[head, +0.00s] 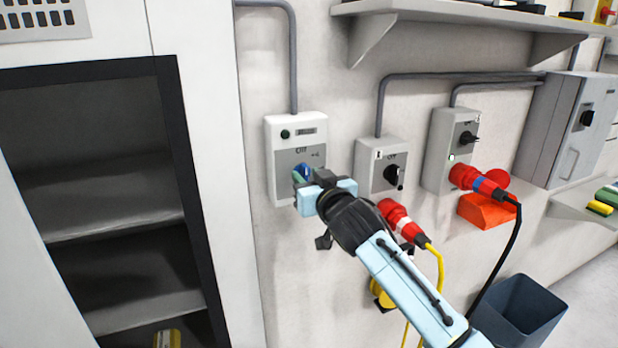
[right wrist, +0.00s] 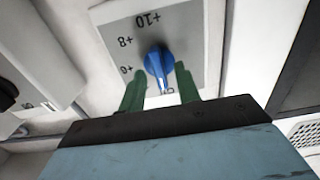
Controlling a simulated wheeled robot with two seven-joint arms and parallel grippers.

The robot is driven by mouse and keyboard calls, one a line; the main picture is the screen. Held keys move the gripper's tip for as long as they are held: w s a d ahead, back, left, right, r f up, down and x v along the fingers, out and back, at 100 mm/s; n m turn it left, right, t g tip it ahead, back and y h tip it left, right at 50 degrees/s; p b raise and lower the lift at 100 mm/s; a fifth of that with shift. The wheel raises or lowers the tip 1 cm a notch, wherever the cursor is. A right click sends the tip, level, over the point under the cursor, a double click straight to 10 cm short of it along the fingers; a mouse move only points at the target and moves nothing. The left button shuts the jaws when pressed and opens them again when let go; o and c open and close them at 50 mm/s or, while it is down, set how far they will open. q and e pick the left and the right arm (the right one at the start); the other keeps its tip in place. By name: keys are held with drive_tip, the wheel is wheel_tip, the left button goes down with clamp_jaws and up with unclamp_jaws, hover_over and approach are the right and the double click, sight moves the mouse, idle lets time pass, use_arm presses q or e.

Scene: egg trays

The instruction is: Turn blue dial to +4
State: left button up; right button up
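The blue dial (head: 303,172) is on a light wall box (head: 283,130) with a grey face, left of the other switch boxes. In the right wrist view the dial (right wrist: 158,63) shows upside down on the grey plate, with +10 and +8 readable nearby. The dial's narrow end points toward my gripper, at a mark partly hidden there. My right gripper (right wrist: 160,80) is open, its green fingertips on either side of the dial, with small gaps showing. In the head view my right gripper (head: 312,182) covers part of the dial. My left gripper is not in view.
A grey box with a black knob (head: 393,175) stands just right, with a red plug (head: 400,218) and yellow cable below. Another switch box (head: 449,150) is farther right. An open dark cabinet (head: 172,130) stands left. A shelf (head: 440,8) is above; a dark bin (head: 520,310) is below.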

drive_tip(key=shift+c, duration=0.4)
clamp_jaws()
drive_tip(key=shift+m, duration=0.3)
drive_tip(key=m+p, duration=0.1)
drive_tip(key=m, duration=0.1)
drive_tip(key=shift+m+p, duration=0.3)
drive_tip(key=shift+m, duration=0.1)
drive_tip(key=m+p, duration=0.3)
drive_tip(key=m, duration=0.2)
drive_tip(key=shift+w+d, duration=0.1)
drive_tip(key=shift+d, duration=0.05)
drive_tip(key=shift+m, duration=0.3)
